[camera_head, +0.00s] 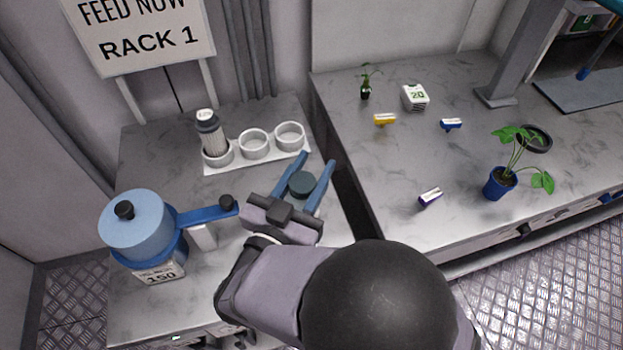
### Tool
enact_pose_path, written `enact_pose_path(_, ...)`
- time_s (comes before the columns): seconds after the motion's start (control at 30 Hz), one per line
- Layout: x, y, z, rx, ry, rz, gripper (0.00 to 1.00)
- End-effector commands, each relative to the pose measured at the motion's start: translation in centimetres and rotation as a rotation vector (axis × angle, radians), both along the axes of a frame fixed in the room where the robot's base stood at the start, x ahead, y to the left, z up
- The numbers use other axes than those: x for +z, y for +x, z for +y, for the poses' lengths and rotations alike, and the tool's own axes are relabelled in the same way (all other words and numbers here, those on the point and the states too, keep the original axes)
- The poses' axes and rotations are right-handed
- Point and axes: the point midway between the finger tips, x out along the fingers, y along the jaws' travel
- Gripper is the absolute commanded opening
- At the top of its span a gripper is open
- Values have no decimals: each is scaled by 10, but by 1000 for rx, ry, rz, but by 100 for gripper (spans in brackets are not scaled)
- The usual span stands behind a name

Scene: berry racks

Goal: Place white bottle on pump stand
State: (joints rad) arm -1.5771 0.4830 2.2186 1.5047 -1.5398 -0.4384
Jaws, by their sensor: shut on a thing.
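My gripper (305,179) has its two blue fingers on either side of a dark teal round-topped thing (302,184) and is shut on it. Only its top shows, so I cannot tell if it is the white bottle. It is just right of and in front of a white holder (232,164) with three rings, apart from it. A grey-and-white bottle (209,133) stands slightly tilted in the holder's left ring. The middle ring (253,142) and right ring (290,136) look empty. I cannot tell for certain which thing is the pump stand.
A blue lidded device (140,228) with a side handle and a "150" label stands at left. A "RACK 1" sign (145,35) is behind. Across a gap, the right bench (345,130) holds a potted plant (499,184), a white "20" box (414,97) and small clips.

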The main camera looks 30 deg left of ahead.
Motion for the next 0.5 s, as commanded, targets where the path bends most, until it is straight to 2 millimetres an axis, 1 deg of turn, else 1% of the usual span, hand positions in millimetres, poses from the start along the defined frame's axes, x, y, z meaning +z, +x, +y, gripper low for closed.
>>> enact_pose_path(0.03,10,0,0,0,6,-2,0)
enact_pose_path(0.2,33,0,0,0,5,-1,0)
enact_pose_path(0.33,45,0,0,0,4,-1,0)
enact_pose_path(0.5,50,0,0,0,1,-1,0)
